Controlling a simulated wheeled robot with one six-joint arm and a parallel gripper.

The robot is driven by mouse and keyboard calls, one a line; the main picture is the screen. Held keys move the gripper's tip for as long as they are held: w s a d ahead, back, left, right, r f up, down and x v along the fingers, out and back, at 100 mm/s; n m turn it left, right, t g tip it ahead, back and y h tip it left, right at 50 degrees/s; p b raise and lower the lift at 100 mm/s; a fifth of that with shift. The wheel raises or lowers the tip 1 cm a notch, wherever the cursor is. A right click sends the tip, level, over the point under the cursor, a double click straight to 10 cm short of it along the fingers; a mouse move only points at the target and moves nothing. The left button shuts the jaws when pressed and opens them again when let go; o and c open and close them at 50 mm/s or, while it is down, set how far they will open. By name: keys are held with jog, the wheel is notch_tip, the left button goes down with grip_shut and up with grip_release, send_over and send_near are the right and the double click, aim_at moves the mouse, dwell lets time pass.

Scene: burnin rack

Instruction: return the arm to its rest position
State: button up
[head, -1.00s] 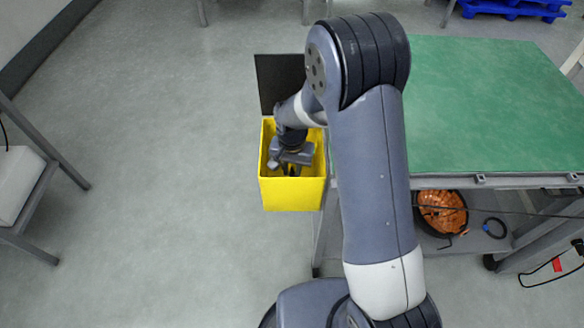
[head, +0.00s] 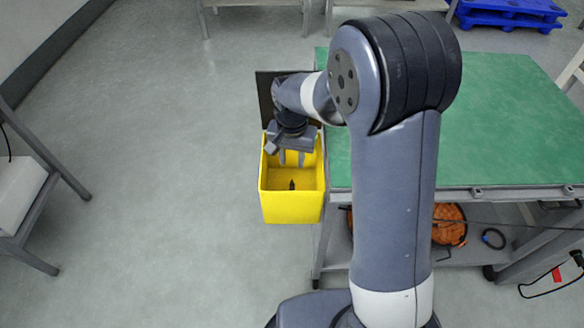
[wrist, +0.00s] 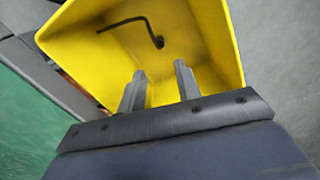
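My gripper (head: 292,158) is at the back part of the yellow bin (head: 292,208), over its opening, with its fingers pointing down. In the wrist view the two fingers (wrist: 158,88) stand apart with nothing between them, so my gripper is open and empty. The yellow bin also shows in the wrist view (wrist: 85,62). A thin dark bent object (wrist: 135,22) lies inside the bin, clear of the fingers. In the head view it shows as a small dark mark (head: 292,185) on the bin's inside.
A green-topped table (head: 480,120) stands right of the bin, with an orange coil (head: 449,225) on its lower shelf. A dark panel (head: 266,95) is behind the bin. A grey frame with a white box (head: 18,195) is at the left. The floor between is clear.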

jog(key=shift+r, duration=0.8)
jog(key=shift+f, duration=0.1)
notch_tip(320, 180, down, 12)
jog(key=shift+r+b, duration=0.1)
jog(key=shift+b, duration=0.55)
jog(key=shift+r, duration=1.8)
jog(key=shift+f, duration=0.1)
